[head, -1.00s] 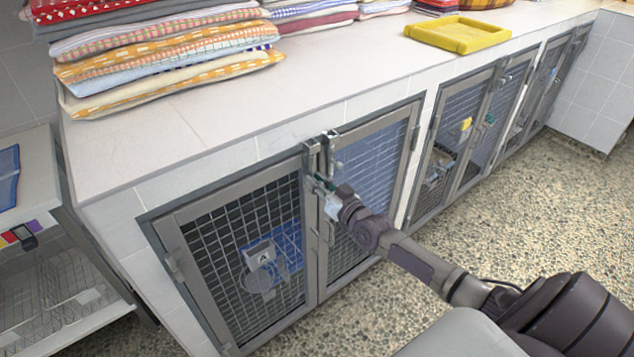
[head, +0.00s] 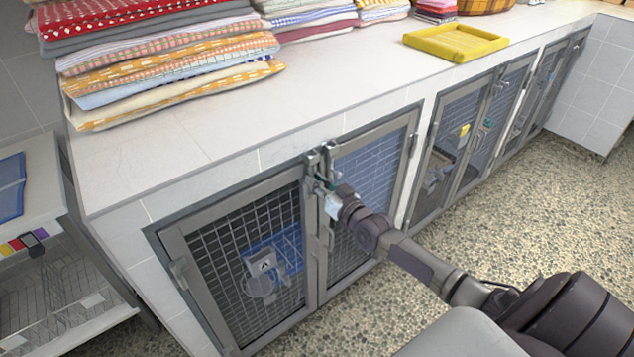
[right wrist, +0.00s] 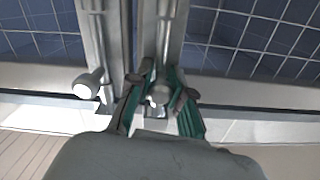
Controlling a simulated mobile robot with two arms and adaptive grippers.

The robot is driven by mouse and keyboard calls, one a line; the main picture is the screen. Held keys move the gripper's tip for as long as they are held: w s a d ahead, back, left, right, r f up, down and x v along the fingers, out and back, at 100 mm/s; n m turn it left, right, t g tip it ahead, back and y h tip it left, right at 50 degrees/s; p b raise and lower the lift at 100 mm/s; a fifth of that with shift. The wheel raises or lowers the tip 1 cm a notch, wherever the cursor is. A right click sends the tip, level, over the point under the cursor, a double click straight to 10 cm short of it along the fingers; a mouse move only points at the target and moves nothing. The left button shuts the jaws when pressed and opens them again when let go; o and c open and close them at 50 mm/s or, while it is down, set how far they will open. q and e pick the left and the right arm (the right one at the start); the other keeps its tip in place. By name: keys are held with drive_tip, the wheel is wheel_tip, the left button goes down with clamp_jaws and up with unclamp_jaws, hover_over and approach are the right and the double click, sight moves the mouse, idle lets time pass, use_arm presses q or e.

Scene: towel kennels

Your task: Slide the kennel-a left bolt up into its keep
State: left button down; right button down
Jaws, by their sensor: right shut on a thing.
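Kennel-a (head: 168,240) is the near kennel, with two mesh doors shut and a plate marked A on the left one. My right gripper (head: 326,186) is at the top of the meeting door frames in the head view. In the right wrist view, its teal-padded fingers (right wrist: 160,101) are shut on the round knob (right wrist: 160,92) of a bolt, apparently the left one. A second bolt knob (right wrist: 88,85) stands free beside it. The gripper partly hides the bolt in the head view, and I cannot tell how far it reaches into its keep. My left gripper is out of view.
Folded towels (head: 170,65) are stacked on the white counter (head: 225,122) above the kennels. A yellow tray (head: 455,40) lies farther along. More kennels (head: 460,125) continue to the right. A shelf unit (head: 60,290) stands at the left. The speckled floor (head: 520,190) in front is clear.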

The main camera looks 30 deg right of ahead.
drive_tip(key=c, duration=1.2)
unclamp_jaws()
drive_tip(key=shift+r, duration=0.3)
drive_tip(key=shift+o, duration=0.4)
drive_tip(key=shift+f, duration=0.1)
drive_tip(key=shift+s+f, duration=0.1)
drive_tip(key=shift+s, duration=0.25)
drive_tip(key=s+d, duration=0.1)
drive_tip(key=s, duration=1)
drive_tip(key=shift+s, duration=0.15)
